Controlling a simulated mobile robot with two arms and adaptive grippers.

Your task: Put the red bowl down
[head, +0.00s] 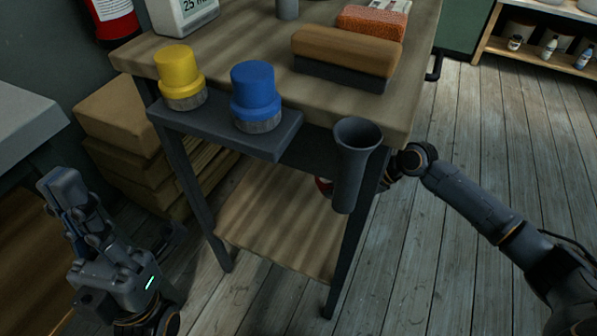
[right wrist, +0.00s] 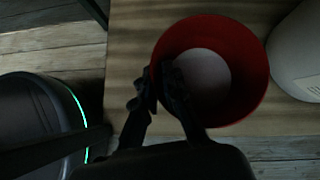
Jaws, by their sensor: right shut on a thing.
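The red bowl (right wrist: 250,70) shows from above in the right wrist view, with a pale round bottom inside it. My right gripper (right wrist: 158,76) is shut on the bowl's near left rim. The bowl is over the wooden lower shelf (right wrist: 135,45); I cannot tell whether it touches it. In the head view only a sliver of the red bowl (head: 323,186) shows at the lower shelf (head: 275,215), and my right gripper is mostly hidden behind the cart. My left gripper (head: 68,196) hangs empty at the lower left; its finger gap is unclear.
A pale rounded container (right wrist: 300,50) stands right of the bowl in the right wrist view. The cart top (head: 225,45) holds a wooden-backed brush (head: 345,52). Yellow (head: 178,68) and blue (head: 254,88) capped pots sit on the side ledge. A dark funnel-shaped holder (head: 352,165) hangs at the corner.

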